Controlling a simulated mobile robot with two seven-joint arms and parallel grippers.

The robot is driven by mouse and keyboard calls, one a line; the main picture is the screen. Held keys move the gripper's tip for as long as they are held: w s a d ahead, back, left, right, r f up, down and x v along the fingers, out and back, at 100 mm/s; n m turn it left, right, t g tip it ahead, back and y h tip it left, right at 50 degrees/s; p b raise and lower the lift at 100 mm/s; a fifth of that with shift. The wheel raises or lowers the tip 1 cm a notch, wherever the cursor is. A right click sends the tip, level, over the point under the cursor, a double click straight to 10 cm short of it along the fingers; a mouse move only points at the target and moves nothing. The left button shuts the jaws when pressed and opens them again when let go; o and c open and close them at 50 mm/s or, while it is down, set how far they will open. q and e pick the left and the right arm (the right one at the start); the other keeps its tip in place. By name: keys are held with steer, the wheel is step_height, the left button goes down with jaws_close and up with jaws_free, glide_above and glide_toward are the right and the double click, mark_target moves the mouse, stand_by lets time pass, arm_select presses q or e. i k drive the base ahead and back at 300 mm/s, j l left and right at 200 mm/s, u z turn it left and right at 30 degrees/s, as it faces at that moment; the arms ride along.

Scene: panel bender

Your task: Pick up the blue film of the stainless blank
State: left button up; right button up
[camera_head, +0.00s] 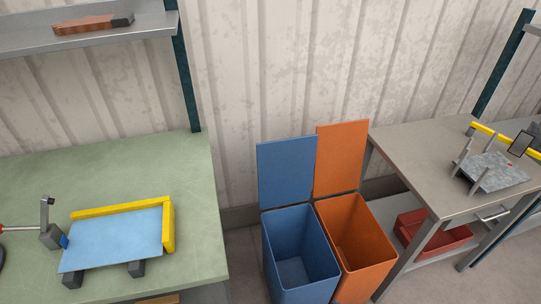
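The stainless blank lies flat on the green-topped bench at the left, and its visible top face is covered by light blue film (112,240). A yellow L-shaped stop (168,225) runs along its back and right edges. Dark grey blocks (136,268) show at its front edge. A small darker blue piece (64,241) sits at its left edge, beside a grey clamp-like block (50,237) with an upright arm and a red rod. No metal of the blank shows under the film. Neither of my grippers is in view.
Open blue (287,217) and orange (341,207) bins with raised lids stand right of the bench (205,262). Further right, a grey table (408,145) carries a grey sheet (492,172) among posts, with a red tray (432,238) below. A shelf (150,27) hangs above the bench.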

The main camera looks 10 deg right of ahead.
mark_target(117, 238)
steer(key=z, duration=0.65)
steer(key=u, duration=1.65)
steer(key=k, duration=0.5)
steer(key=i, duration=0.5)
